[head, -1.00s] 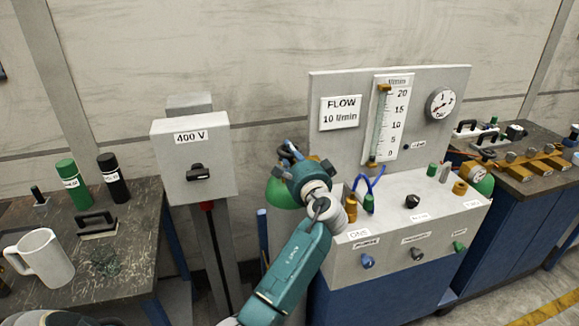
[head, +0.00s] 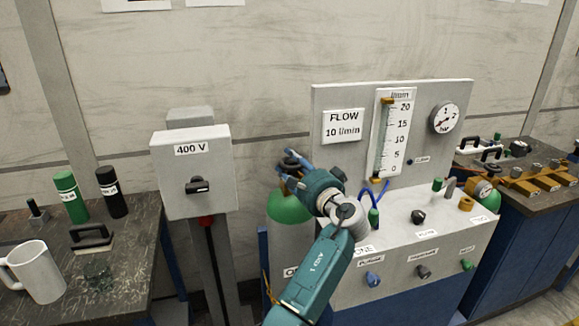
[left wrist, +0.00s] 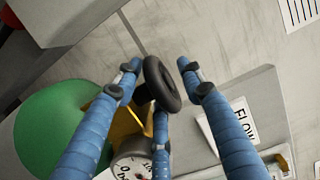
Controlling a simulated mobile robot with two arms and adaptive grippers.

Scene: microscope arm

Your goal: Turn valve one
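Valve one appears to be the black handwheel (head: 289,163) on top of the grey gas cylinder with a green shoulder (head: 286,207); the cylinder's label is mostly hidden by my arm. In the left wrist view the wheel (left wrist: 162,84) sits above a brass fitting (left wrist: 120,122) and a small gauge (left wrist: 133,166). My left gripper (head: 292,168) has blue fingers spread around the wheel. In the left wrist view (left wrist: 158,75) the left fingertip is close to the wheel and the right one stands apart from it. My right gripper is out of view.
A grey 400 V switch box (head: 190,172) stands left of the cylinder. The flow panel (head: 343,125) with its bench of knobs (head: 420,262) is on the right. A left table (head: 135,240) holds a white mug (head: 36,272) and bottles. A right table carries brass parts (head: 520,178).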

